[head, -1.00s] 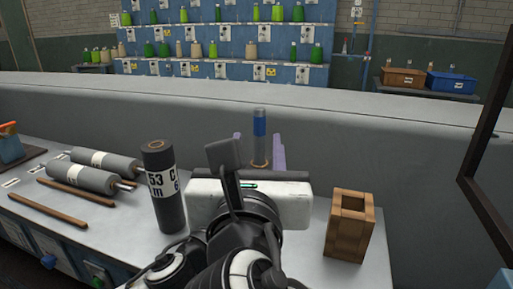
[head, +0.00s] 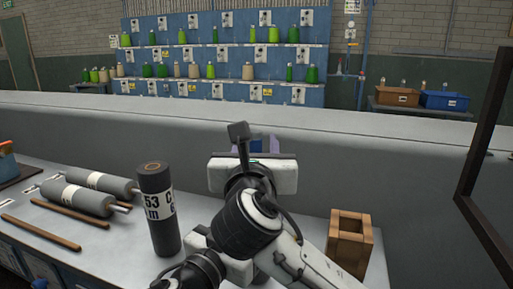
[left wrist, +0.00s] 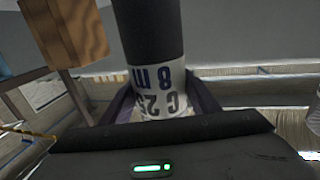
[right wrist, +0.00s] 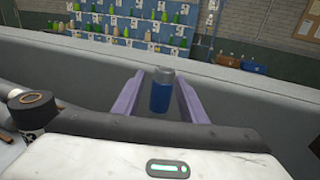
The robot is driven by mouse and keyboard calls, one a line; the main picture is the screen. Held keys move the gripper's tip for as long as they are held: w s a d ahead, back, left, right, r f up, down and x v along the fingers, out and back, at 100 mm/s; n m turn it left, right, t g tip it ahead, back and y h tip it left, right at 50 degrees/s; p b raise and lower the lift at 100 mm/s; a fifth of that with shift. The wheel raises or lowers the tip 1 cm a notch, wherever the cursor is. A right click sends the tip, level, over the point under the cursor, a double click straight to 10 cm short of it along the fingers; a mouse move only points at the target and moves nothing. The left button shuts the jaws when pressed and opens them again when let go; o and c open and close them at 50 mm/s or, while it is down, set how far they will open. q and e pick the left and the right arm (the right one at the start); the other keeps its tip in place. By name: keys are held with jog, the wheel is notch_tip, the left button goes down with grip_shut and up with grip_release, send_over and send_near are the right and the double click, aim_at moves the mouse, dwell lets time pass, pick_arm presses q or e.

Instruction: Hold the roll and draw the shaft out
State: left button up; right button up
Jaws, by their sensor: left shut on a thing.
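The held roll (left wrist: 148,32), dark with a white printed label, fills the middle of the left wrist view. My left gripper (left wrist: 160,102) is shut on it around the label. The shaft (right wrist: 161,98) stands upright with a blue band and silver end. My right gripper (head: 257,147) is open, with its purple fingers on either side of the shaft's blue part. Thin gaps show between fingers and shaft in the right wrist view. The shaft's lower part is hidden.
Two grey rolls (head: 102,181) and wooden rods (head: 42,232) lie at the left. A hollow wooden block (head: 349,246) stands close on the right. A grey wall (head: 400,150) runs behind.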

jog(key=c, duration=0.9)
grip_shut()
notch_tip(320, 180, up, 26)
dwell(2.9)
pick_arm(q)
jog(key=o, duration=1.7)
